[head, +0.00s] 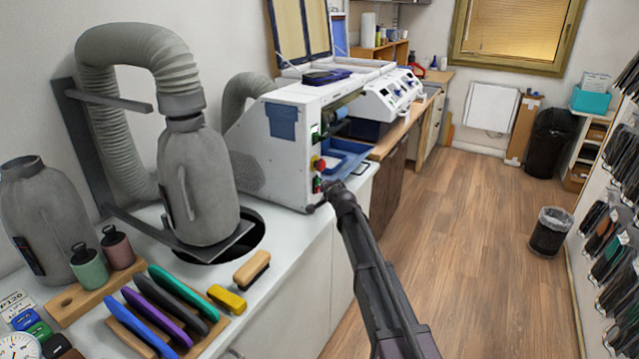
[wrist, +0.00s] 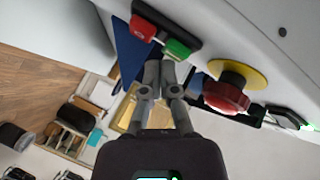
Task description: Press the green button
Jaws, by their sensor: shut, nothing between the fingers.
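The green button (wrist: 177,49) sits beside a red button (wrist: 143,28) in one dark housing on the white machine's panel. In the head view the green button (head: 317,184) is a small spot low on the machine's end. My gripper (wrist: 160,62) is shut and empty. Its fingertips are right at the green button's near left edge in the wrist view; I cannot tell whether they touch it. In the head view my gripper (head: 316,206) is small and dark, close to the panel, at the end of my arm.
A red emergency knob (wrist: 227,92) on a yellow disc stands out from the panel to the right of my fingers. The white machine (head: 270,150) stands on a white counter (head: 290,245) with a grey hose and bottle-shaped forms.

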